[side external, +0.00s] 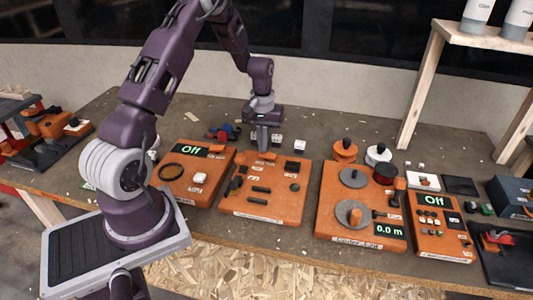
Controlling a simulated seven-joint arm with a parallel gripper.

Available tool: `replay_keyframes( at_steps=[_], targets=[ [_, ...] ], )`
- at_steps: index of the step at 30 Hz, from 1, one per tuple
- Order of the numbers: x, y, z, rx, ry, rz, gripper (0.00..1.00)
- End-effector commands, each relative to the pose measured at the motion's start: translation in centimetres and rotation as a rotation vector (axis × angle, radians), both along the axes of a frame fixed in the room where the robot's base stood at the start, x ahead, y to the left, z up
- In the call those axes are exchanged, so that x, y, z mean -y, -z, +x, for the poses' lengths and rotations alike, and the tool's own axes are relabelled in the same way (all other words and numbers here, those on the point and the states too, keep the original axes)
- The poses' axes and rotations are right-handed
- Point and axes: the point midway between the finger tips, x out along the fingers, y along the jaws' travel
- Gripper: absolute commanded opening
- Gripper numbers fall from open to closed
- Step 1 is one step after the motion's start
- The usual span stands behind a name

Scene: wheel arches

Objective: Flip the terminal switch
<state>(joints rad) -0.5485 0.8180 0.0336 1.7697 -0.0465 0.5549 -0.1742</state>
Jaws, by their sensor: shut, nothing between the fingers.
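Two orange panels have displays reading "Off": one left of centre (204,187) with a black ring and a white block, and one at the right (446,246) with small buttons or switches. The label of neither is readable, so I cannot tell which carries the terminal switch. My gripper (263,150) is shut and empty, pointing down at the back edge of the middle orange board (270,210). I cannot tell whether it touches that board.
The middle board holds dark bars and pegs. A large orange board (335,222) with grey discs and a "0.0 m" display stands right of it. Small dark and white blocks (299,146) lie behind the middle board. A wooden shelf (420,80) rises at the back right.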

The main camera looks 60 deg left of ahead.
Motion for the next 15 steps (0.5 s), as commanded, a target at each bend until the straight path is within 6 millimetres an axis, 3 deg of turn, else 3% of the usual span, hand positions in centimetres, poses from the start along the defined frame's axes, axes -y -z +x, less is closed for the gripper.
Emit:
replay_keyframes(
  at_steps=[15],
  targets=[
    [0.01, 0.78, 0.00, 0.000, 0.000, 0.000, 0.00]
  ],
)
